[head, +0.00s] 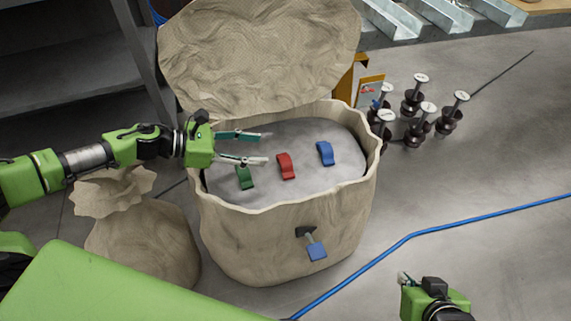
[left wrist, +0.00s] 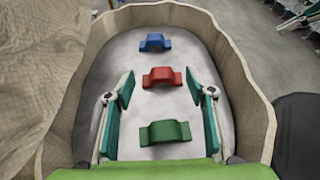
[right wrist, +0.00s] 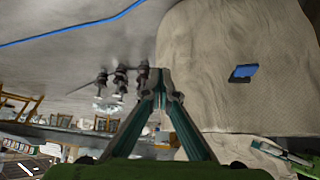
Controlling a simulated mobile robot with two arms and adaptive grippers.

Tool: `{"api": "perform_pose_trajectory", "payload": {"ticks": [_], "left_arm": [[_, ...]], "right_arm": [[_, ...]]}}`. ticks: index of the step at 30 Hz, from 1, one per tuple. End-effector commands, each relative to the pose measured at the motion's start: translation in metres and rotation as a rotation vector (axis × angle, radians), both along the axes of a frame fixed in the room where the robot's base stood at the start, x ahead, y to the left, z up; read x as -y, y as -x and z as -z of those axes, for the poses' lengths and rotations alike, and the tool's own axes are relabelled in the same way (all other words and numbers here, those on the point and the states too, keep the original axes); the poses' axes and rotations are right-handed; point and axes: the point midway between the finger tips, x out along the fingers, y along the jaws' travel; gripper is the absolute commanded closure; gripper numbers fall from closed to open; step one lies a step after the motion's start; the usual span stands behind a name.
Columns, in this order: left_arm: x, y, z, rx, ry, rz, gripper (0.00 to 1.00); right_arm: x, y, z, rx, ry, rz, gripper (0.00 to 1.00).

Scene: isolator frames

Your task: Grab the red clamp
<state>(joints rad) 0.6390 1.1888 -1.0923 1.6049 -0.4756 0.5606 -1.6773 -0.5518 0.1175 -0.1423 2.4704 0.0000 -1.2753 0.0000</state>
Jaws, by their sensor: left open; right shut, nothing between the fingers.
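The red clamp (head: 286,166) lies on the grey fill inside a large beige bag, between a green clamp (head: 244,177) and a blue clamp (head: 325,153). In the left wrist view the red clamp (left wrist: 162,77) lies just beyond the fingertips, centred between them; the green clamp (left wrist: 165,133) is between the fingers, nearer the palm. My left gripper (head: 266,148) is open and empty over the bag's left part, its fingers pointing right toward the red clamp. My right gripper (right wrist: 162,80) is shut and empty, outside the bag; it shows at the head view's lower right (head: 405,280).
The bag's rim (head: 290,227) stands up around the clamps, its flap (head: 260,55) raised behind. A blue-ended piece (head: 316,250) hangs on its front. A tied sack (head: 140,235) stands left. Several dark insulators (head: 420,115) stand right. A blue line (head: 440,228) crosses the floor.

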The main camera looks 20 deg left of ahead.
Motion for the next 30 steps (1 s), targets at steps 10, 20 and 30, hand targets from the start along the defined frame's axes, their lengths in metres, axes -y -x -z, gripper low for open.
{"api": "perform_pose_trajectory", "payload": {"ticks": [10, 20, 30], "left_arm": [[0.001, 0.000, 0.041, -0.003, 0.002, 0.000, 0.50], [0.025, -0.015, 0.050, 0.001, 0.003, 0.002, 0.50], [0.059, -0.037, 0.066, 0.000, 0.001, -0.001, 0.50]], "right_arm": [[-0.019, -0.053, -0.036, 0.271, -0.059, -0.020, 1.00], [-0.022, -0.061, -0.045, 0.321, -0.070, -0.024, 1.00], [-0.030, -0.079, -0.067, 0.443, -0.099, -0.032, 1.00]]}}
